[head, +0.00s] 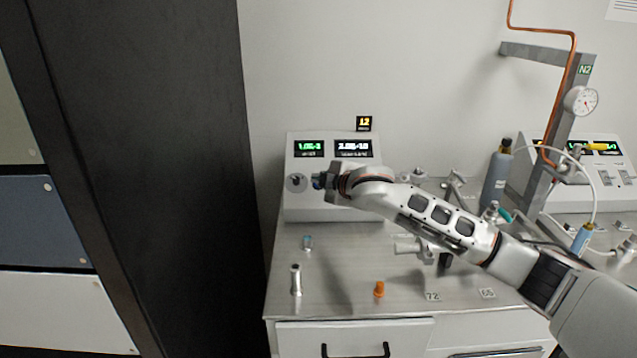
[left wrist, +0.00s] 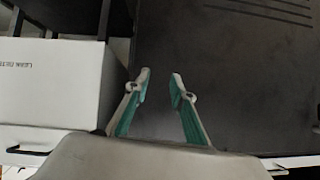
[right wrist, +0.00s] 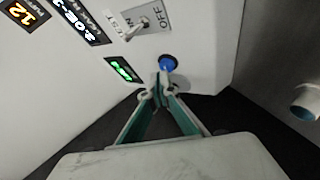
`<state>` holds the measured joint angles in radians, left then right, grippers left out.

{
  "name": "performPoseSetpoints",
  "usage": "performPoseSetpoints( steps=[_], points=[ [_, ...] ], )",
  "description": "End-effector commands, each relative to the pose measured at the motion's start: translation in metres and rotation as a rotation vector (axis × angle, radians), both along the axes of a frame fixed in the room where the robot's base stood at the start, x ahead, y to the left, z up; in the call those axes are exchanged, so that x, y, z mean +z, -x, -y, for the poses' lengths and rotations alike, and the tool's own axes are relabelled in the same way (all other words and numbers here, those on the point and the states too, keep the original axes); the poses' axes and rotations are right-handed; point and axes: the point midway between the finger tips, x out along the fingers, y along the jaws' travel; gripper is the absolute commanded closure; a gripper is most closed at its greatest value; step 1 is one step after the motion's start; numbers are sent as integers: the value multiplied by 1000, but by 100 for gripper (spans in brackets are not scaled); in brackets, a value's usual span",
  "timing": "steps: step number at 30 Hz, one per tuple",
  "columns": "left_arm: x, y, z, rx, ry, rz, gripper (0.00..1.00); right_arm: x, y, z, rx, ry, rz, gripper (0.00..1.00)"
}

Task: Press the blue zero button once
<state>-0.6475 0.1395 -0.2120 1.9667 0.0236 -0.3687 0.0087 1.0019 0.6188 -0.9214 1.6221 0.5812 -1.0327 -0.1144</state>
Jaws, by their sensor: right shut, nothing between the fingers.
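In the head view the right gripper (head: 325,182) is in front of the box face, and the arm and hand hide part of that face. My left gripper (left wrist: 161,80) is open and empty, over a dark surface in the left wrist view.
The box has lit displays (head: 353,148) and a small yellow "12" sign (head: 364,123) above it. A dark cabinet (head: 165,150) stands at left.

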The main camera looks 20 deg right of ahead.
Motion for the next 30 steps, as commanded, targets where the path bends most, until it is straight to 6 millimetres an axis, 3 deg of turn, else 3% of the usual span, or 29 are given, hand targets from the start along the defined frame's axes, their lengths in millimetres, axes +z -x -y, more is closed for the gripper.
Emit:
performPoseSetpoints(
  steps=[30],
  points=[
    [-1, 1, 0, 0, -1, -4, 76, -6, -4, 2, -1, 1, 0, 100]
  ],
)
